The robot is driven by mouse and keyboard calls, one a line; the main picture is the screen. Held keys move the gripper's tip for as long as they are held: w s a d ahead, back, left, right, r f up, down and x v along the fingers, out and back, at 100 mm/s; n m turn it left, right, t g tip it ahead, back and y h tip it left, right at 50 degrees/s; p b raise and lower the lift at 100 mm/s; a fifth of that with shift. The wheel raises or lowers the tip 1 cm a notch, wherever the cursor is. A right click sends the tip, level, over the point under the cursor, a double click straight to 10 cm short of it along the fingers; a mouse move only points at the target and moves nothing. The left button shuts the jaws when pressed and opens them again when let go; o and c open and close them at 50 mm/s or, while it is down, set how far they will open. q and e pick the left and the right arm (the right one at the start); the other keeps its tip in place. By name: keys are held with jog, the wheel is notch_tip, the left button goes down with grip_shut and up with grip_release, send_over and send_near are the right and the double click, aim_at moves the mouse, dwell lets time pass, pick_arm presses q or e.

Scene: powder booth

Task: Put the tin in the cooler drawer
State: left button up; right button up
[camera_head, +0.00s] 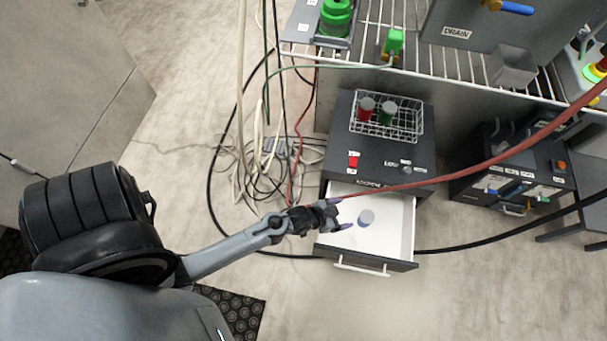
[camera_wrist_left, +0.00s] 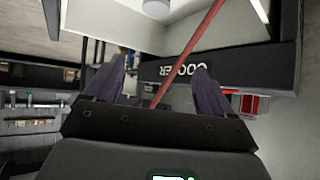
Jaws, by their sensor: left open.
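The cooler drawer (camera_head: 397,222) is pulled out of the dark cooler (camera_head: 340,160), its white inside bare except for one tin. That tin (camera_head: 366,217), pale grey-blue on top, stands on the drawer floor near the middle; part of it also shows at the top edge of the left wrist view (camera_wrist_left: 157,7). My left gripper (camera_head: 340,214) is open and empty over the drawer's left side, its fingertips pointing toward the tin and apart from it. In the left wrist view the fingers (camera_wrist_left: 163,66) stand wide apart. My right gripper is out of view.
A red hose (camera_head: 480,164) runs across the cooler front to my left gripper and passes between the fingers in the wrist view. A wire basket (camera_head: 412,125) with a red and a green tin sits on the cooler. Tangled cables (camera_head: 262,165) lie left. A wire shelf (camera_head: 460,65) is behind.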

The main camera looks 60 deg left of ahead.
pick_arm(q)
jog(key=s+r+g+y, duration=0.1)
jog(key=s+r+g, duration=0.5)
jog(key=s+r, duration=0.9)
notch_tip(320, 180, up, 4)
jog(key=shift+s+a+r+n+y, duration=0.1)
jog(key=shift+s+a+n+y, duration=0.25)
jog(key=shift+s+n+y, duration=0.05)
